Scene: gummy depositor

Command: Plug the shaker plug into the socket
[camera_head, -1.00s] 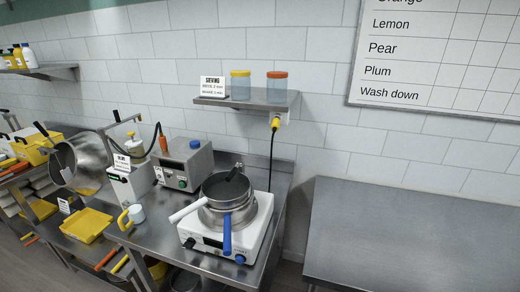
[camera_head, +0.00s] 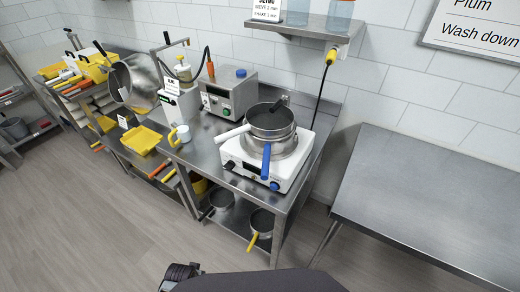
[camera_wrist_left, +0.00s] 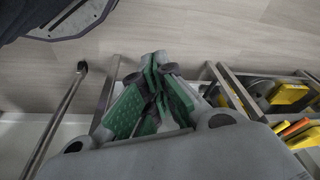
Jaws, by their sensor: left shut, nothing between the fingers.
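The yellow shaker plug (camera_head: 329,57) is on the wall just under the shelf, at the end of a black cable (camera_head: 318,105). A pale socket plate (camera_head: 343,50) shows beside it; I cannot tell whether the plug is seated. My right gripper is in neither view.
The steel bench (camera_head: 207,157) holds the shaker and a grey control box (camera_head: 229,94). A bare steel table (camera_head: 430,190) stands at right, with a gap between them. The wall shelf (camera_head: 300,25) sits above the plug. The floor (camera_head: 90,220) in front is open.

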